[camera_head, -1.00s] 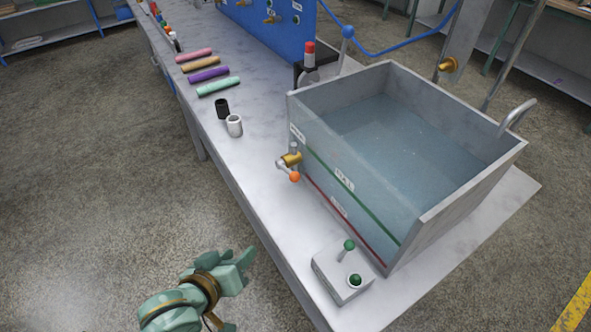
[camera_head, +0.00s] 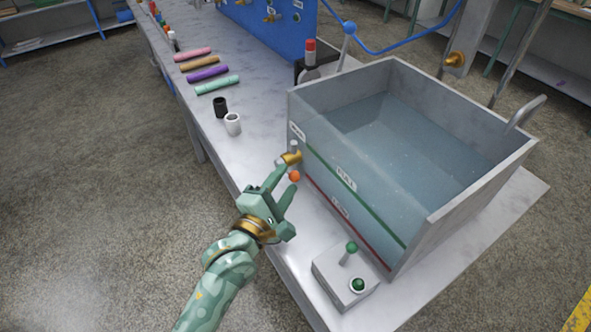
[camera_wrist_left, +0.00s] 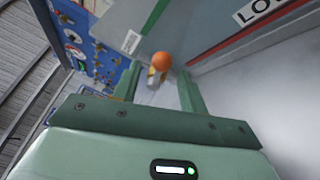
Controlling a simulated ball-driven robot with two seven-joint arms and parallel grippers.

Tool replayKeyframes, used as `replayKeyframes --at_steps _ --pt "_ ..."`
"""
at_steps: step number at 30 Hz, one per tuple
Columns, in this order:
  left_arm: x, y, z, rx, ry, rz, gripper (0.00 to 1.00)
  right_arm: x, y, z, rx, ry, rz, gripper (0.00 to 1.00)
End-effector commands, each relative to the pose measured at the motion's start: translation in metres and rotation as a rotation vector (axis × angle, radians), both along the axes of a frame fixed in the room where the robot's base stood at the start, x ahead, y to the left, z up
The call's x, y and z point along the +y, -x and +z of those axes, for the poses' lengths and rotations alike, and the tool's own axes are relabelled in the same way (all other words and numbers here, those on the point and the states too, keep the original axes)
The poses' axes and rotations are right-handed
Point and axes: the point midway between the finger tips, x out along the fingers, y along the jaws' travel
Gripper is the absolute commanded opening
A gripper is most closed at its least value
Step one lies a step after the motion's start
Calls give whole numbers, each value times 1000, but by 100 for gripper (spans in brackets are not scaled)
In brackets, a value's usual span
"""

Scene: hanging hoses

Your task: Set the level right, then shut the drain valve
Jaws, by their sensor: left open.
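The grey tank (camera_head: 487,187) holds bluish water (camera_head: 405,140) below its rim. Its front has a green line labelled FULL (camera_head: 345,178) and a lower red line labelled LOW (camera_head: 341,207); I cannot read the exact level against them. The brass drain valve (camera_head: 290,158) is on the tank's left corner, with an orange-tipped handle (camera_head: 294,176). My left gripper (camera_head: 287,181) is open at the valve. In the left wrist view the orange tip (camera_wrist_left: 160,60) shows between the fingers, just beyond their ends; contact is unclear. My right gripper is out of view.
A control box (camera_head: 345,278) with a green-knobbed lever (camera_head: 352,247) and a green button stands before the tank. White (camera_head: 233,124) and black (camera_head: 220,107) cups and several coloured rolls (camera_head: 207,74) lie along the bench. A blue panel (camera_head: 275,30) stands behind.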

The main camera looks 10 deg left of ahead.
Motion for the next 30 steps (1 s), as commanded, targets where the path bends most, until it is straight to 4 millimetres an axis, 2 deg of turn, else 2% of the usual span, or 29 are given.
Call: replayKeyframes --at_steps 3,7,12,19,20,24,30 --pt "-6 -25 -3 0 1 0 43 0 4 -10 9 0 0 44" --pt "-10 -42 -2 1 1 0 43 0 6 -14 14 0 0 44" --pt "-12 -52 -1 1 -1 1 43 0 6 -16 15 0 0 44" --pt "-12 -52 0 1 -1 1 43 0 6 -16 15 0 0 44" --pt "-12 -52 0 1 -1 1 40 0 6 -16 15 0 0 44" --pt "-12 -52 0 1 -1 0 1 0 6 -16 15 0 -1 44" --pt "-13 -52 -1 -15 -16 -2 0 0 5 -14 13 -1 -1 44"
